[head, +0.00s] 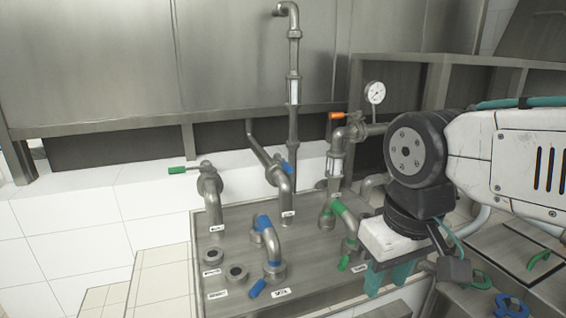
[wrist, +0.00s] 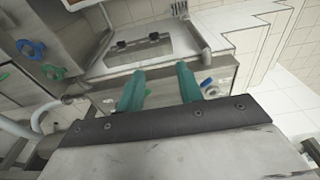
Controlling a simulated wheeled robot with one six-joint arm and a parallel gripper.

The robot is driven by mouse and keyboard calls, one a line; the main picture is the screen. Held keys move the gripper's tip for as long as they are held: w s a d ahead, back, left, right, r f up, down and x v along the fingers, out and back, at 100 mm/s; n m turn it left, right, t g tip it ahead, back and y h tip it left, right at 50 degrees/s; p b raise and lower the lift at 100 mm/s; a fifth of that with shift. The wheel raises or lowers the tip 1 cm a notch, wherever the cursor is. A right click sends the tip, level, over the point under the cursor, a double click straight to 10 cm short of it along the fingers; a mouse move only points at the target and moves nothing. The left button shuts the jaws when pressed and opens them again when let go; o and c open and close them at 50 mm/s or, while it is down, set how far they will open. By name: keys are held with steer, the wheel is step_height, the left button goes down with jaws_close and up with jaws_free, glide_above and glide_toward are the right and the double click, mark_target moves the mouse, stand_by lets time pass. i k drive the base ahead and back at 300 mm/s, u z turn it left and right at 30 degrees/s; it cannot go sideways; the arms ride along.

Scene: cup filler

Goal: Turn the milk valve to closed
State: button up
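Several pipes with coloured levers rise from a metal panel (head: 325,275) in the head view. The labels are too small to read surely, so I cannot tell for certain which is the milk valve. A front bent pipe (head: 274,250) has a blue lever (head: 257,288) at its base, beside a white label (head: 281,293). Another blue lever (head: 287,168) sits on a pipe behind it. My gripper (head: 387,278) hangs at the panel's right side, pointing down, apart from these levers. In the wrist view its two teal fingers (wrist: 160,92) are spread with nothing between them.
A green lever (head: 177,170) is at the left, an orange lever (head: 336,115) by the gauge (head: 375,92), and a green lever (head: 344,263) near my gripper. Blue (head: 511,305) and green (head: 481,281) handwheels are at lower right.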

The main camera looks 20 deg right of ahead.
mark_target(287, 167)
steer(key=u, duration=1.35)
steer(key=i, duration=0.3)
steer(key=z, duration=1.7)
steer(key=i, duration=0.5)
steer(key=z, duration=0.05)
